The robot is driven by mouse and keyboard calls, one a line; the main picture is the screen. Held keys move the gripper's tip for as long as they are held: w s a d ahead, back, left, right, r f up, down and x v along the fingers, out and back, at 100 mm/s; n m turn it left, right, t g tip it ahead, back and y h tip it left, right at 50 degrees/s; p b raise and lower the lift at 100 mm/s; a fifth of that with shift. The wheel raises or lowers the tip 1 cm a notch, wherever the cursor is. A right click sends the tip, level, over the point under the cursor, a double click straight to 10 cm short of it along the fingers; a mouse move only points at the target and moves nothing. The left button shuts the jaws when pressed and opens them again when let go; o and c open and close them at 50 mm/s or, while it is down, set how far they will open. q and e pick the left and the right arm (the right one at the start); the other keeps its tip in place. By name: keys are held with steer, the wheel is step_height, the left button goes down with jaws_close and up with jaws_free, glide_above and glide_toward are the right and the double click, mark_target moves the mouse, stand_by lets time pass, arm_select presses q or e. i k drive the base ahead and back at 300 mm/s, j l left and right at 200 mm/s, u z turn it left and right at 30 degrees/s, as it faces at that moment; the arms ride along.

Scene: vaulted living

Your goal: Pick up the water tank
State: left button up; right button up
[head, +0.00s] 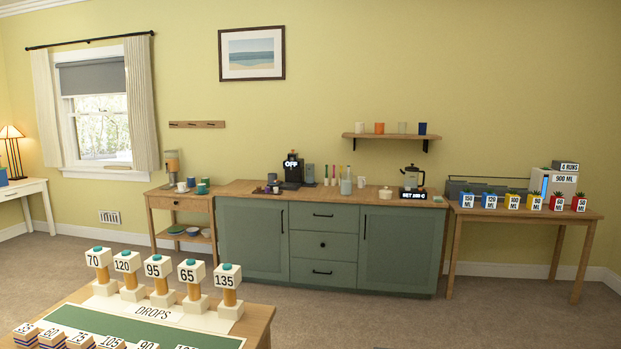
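A pale box-shaped container with a blue strip (545,186) stands at the back of the wooden table on the right. It carries a "900 ML" label and appears to be the water tank. A smaller block labelled "RUNS" sits above it, and its digit is hard to read. Small labelled pots partly hide its lower front. Neither of my grippers shows in the head view.
Several coloured pots with ML labels (512,201) line the right table's (478,214) front, before a grey rack (487,185). A "DROPS" table (260,318) stands in the foreground. Carpet between is clear.

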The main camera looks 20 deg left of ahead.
mark_target(309, 167)
steer(key=i+u, duration=0.25)
steer(key=i+l, duration=0.1)
steer(key=i, duration=5.35)
steer(key=j, duration=0.1)
